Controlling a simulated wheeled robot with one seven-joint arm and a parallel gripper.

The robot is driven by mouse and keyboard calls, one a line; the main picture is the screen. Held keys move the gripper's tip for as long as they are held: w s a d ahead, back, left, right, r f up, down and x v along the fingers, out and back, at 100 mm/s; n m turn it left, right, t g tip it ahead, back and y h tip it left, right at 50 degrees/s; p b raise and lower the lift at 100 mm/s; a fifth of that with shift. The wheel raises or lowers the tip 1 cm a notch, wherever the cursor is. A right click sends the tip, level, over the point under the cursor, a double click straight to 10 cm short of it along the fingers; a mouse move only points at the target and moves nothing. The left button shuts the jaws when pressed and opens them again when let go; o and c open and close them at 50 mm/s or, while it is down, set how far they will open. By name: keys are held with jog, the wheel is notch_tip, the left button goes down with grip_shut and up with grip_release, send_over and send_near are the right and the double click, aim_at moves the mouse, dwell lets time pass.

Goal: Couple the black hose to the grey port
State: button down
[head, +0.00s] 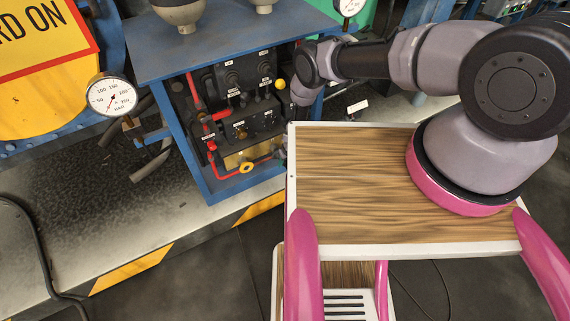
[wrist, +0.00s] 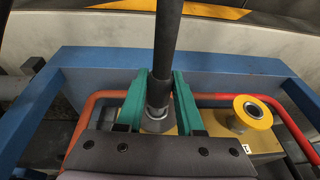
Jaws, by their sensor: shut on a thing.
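In the wrist view, my gripper (wrist: 161,84) has its two green fingers shut on the black hose (wrist: 168,40), one on each side. The hose runs up out of the top of the picture. Its lower end meets a grey collar, which looks like the grey port (wrist: 156,124), on a yellow block between the fingers. I cannot tell whether the hose end is seated in it or only touching. In the head view, my wrist reaches down at the right side of the blue cabinet, and the fingers, hose and port cannot be made out.
A yellow ring fitting (wrist: 253,111) stands to the right of the port. An orange-red pipe (wrist: 88,125) bends on the left and a red pipe (wrist: 290,125) on the right. The cabinet's blue frame (wrist: 200,62) surrounds this space. A pressure gauge (head: 111,95) stands left of the cabinet.

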jog(key=shift+w+a, duration=0.45)
jog(key=shift+w, duration=0.3)
jog(key=shift+w+a+r, duration=0.15)
jog(key=shift+w+a, duration=0.05)
jog(key=shift+w, duration=0.2)
jog(key=shift+w+a+r, duration=0.15)
jog(key=shift+w, duration=0.25)
dwell(1.8)
jog(key=shift+c, duration=2.3)
grip_release()
jog(key=shift+s+f, duration=0.1)
jog(key=shift+s+d+f, duration=0.1)
jog(key=shift+s, duration=0.05)
jog(key=shift+s, duration=0.1)
